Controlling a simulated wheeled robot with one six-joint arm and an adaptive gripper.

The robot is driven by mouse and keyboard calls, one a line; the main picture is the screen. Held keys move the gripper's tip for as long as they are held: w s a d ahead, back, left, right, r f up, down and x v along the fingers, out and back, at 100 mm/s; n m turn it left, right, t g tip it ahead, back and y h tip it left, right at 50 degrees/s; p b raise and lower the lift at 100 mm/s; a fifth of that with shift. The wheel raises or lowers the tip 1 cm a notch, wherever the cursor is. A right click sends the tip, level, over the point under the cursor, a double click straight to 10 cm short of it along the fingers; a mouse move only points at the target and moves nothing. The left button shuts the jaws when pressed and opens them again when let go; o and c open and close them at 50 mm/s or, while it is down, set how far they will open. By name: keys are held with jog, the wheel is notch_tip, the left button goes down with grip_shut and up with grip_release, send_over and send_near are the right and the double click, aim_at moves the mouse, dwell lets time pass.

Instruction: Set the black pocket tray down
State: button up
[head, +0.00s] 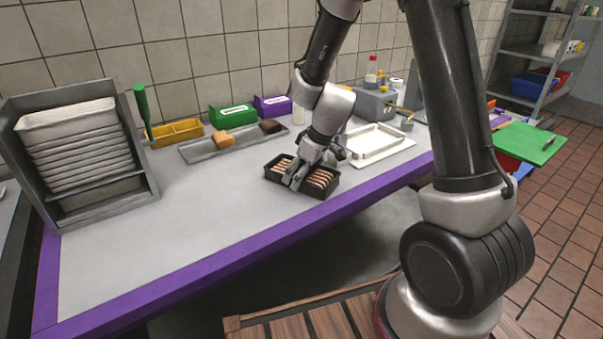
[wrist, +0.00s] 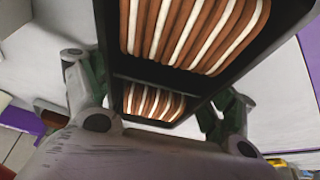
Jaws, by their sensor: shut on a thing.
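The black pocket tray (head: 320,193) is at the middle of the grey table near its purple front edge. It holds rows of brown-and-cream sandwich biscuits in two pockets; the rows (wrist: 190,30) also show in the wrist view. My gripper (head: 294,177) is above the tray's middle, with its fingers down at the tray. In the wrist view my gripper (wrist: 158,105) has a finger on each side of the tray (wrist: 197,100), shut on it. I cannot tell whether the tray's underside touches the table.
A white tray (head: 398,150) lies right of the black tray. A grey tray (head: 190,151) with a brown block (head: 223,140) and a dark block (head: 270,125) lies behind. A rack of white trays (head: 60,200) stands at the left. The table's front left is clear.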

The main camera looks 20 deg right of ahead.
jog(key=o, duration=0.9)
jog(key=shift+f, duration=0.1)
jog(key=shift+c, duration=0.2)
